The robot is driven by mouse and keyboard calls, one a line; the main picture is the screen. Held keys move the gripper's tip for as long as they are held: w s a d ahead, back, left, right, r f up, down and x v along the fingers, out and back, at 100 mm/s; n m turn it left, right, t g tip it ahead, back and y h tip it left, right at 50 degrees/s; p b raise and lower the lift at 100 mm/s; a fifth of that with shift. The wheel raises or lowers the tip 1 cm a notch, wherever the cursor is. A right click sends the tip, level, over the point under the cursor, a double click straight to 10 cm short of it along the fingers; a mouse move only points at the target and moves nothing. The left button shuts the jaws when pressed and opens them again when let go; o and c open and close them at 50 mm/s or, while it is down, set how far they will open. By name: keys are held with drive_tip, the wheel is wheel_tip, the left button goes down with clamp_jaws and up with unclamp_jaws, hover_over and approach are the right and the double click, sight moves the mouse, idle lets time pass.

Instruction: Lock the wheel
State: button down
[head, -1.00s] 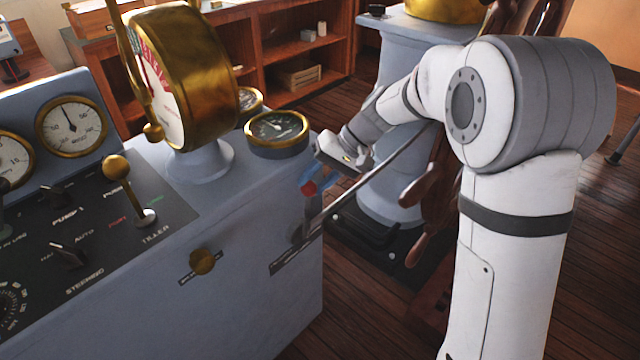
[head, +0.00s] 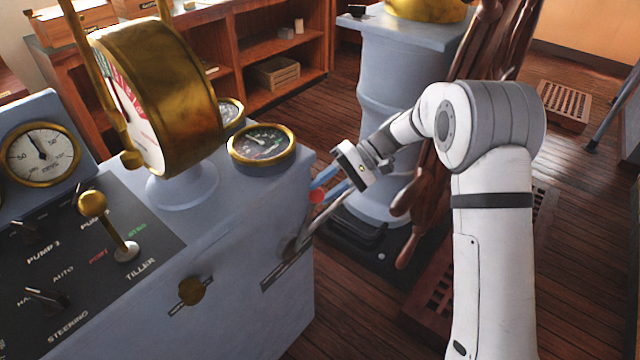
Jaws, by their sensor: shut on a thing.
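The ship's wheel (head: 428,195) is dark wood with turned spokes and stands edge-on before a pale blue pedestal (head: 385,130), partly hidden by my arm. On the end face of the blue console, a lever (head: 303,238) rises from a dark slotted plate (head: 285,268) and leans right. Its top is at a small red part (head: 317,196). My gripper (head: 324,188) reaches down-left to this red part, with its blue fingers around it. It is shut on the lever, though the exact contact is small and hard to see.
The console (head: 225,310) fills the left, with gauges, a large brass dial (head: 165,90) and a brass-knobbed tiller lever (head: 100,215). A brass knob (head: 192,290) sits on its front. Wooden shelves (head: 265,60) stand behind.

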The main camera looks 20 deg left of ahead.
drive_tip(key=shift+w, duration=0.15)
drive_tip(key=c, duration=1.2)
unclamp_jaws()
drive_tip(key=shift+w+f, duration=0.1)
drive_tip(key=shift+w, duration=0.05)
drive_tip(key=shift+o, duration=1)
drive_tip(key=v, duration=0.7)
drive_tip(key=shift+d+p, duration=0.3)
drive_tip(key=shift+w, duration=0.1)
